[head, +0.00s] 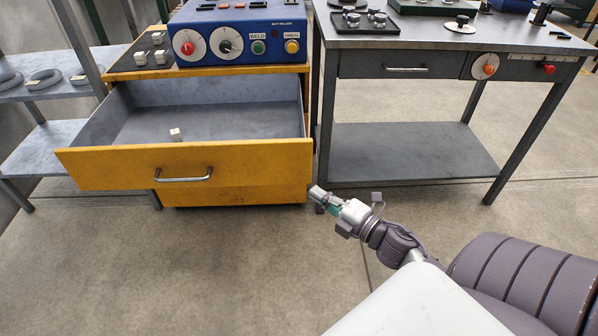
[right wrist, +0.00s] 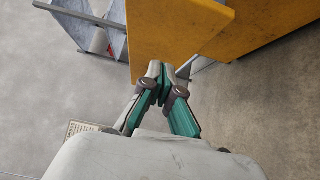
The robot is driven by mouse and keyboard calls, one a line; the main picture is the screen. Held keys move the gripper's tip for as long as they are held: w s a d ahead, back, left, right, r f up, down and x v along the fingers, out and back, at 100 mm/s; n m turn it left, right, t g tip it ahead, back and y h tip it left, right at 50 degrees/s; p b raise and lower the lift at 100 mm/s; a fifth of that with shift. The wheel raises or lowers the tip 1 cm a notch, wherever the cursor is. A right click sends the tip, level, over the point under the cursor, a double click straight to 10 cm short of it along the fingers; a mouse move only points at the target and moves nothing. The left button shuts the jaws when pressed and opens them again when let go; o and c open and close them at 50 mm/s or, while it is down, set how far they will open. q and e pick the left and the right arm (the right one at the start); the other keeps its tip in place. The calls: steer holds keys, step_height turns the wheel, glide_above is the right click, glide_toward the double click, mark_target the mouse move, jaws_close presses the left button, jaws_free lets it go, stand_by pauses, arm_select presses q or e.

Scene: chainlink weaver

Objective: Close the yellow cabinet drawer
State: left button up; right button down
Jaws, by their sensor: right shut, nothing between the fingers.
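The yellow cabinet drawer (head: 105,168) is pulled well out in the head view. It has a silver bar handle (head: 184,175) on its front, and a small pale cube (head: 176,134) lies inside on the grey floor. My right gripper (head: 316,193) is just right of the drawer front's right end, with its fingers shut and empty. In the right wrist view the closed fingertips (right wrist: 162,70) overlap the lower edge of a yellow panel (right wrist: 170,28); I cannot tell whether they touch it. My left gripper is not in view.
A blue control box (head: 240,40) with dials and buttons stands on the cabinet. A grey workbench (head: 400,68) with a low shelf (head: 415,150) is to the right. A rack (head: 55,85) with rings stands left. The concrete floor in front is clear.

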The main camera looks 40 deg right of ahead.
glide_toward(286, 163)
steer(key=w+a, duration=0.3)
steer(key=shift+w+d+f, duration=0.1)
steer(key=shift+w+d, duration=0.2)
steer(key=shift+w, duration=0.25)
steer(key=shift+w+d+f, duration=0.1)
steer(key=shift+w+d, duration=0.2)
steer(key=shift+w, duration=0.25)
steer(key=shift+w+d+b, duration=0.3)
steer(key=shift+w+d, duration=0.05)
steer(key=shift+w, duration=0.05)
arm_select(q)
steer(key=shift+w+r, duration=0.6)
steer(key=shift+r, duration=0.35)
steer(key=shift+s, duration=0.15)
arm_select(e)
steer(key=shift+r, duration=0.1)
